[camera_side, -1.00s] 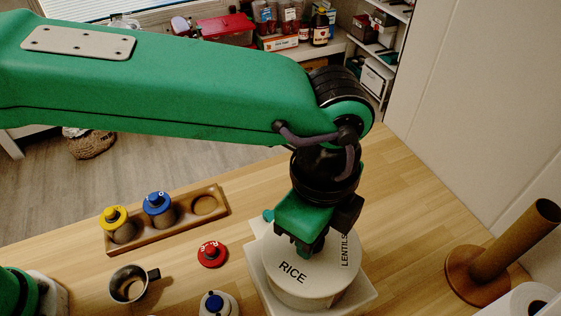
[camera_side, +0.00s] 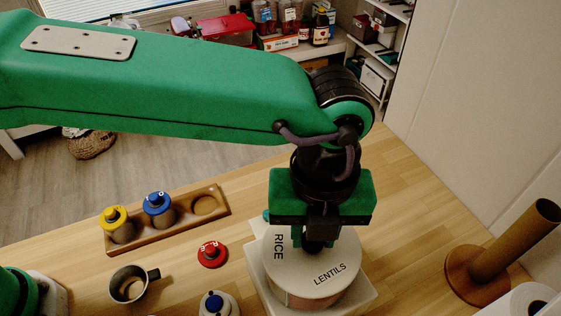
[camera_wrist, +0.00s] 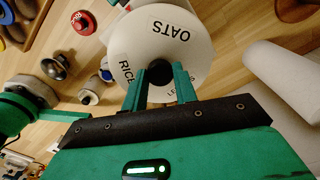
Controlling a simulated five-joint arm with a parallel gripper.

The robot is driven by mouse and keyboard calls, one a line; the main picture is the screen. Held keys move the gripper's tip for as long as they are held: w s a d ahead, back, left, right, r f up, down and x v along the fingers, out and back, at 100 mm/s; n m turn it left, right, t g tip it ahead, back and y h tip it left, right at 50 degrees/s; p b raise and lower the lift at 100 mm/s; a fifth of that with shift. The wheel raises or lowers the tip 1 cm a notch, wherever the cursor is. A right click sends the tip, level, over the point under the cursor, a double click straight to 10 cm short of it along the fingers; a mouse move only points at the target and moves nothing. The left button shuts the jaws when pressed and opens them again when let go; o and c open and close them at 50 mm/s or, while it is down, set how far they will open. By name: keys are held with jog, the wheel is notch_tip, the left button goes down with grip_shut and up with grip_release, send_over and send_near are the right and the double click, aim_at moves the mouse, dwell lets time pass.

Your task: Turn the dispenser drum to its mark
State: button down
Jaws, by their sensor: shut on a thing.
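The dispenser drum (camera_side: 300,284) is a round white drum on a square white base (camera_side: 368,296). Its top reads RICE at the left and LENTILS at the front in the side view. The wrist view shows the drum top (camera_wrist: 195,55) with OATS, RICE and a partly covered LENTILS label. A dark round knob (camera_wrist: 159,71) is at its centre. My gripper (camera_side: 314,244) points down over the drum, shut on the knob, with green fingers on either side in the wrist view (camera_wrist: 159,85). A small teal piece (camera_side: 267,215) shows at the base's far-left corner, partly hidden.
A wooden tray (camera_side: 180,226) holds yellow-topped and blue-topped jars at left.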

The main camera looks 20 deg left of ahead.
jog(key=m, duration=0.6)
jog(key=shift+r, duration=0.1)
jog(key=m, duration=0.6)
jog(key=shift+m, duration=0.3)
jog(key=c, duration=1.1)
grip_release()
jog(key=shift+r, duration=3.85)
jog(key=shift+w+a, duration=0.1)
